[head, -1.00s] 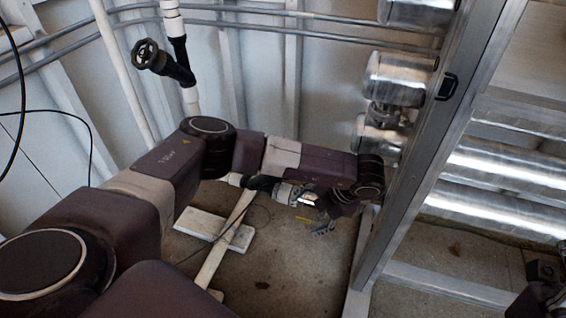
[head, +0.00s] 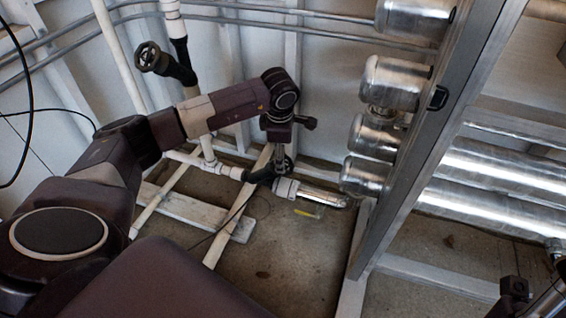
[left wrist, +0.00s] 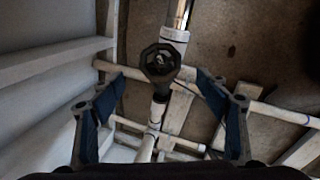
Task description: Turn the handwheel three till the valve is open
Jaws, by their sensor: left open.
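A dark handwheel (head: 285,163) sits on a black valve (head: 262,177) in the low white pipe run. In the left wrist view the handwheel (left wrist: 160,62) lies near the middle, between and beyond the fingertips. My left gripper (head: 281,148) points down over this handwheel; in the wrist view its two blue-padded fingers (left wrist: 161,77) are spread wide with nothing gripped. I cannot make out contact with the rim. Another black handwheel (head: 149,57) is on the upright pipe at upper left. No number is readable on either wheel. Dark parts at the lower right (head: 515,290) look like my right gripper; its jaws are unclear.
Silver cylinders (head: 392,82) on a metal frame (head: 440,130) stand right of the left gripper. A silver pipe end (head: 322,195) extends right of the valve. White pipes and boards (head: 190,212) lie on the floor. Bare floor is in front.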

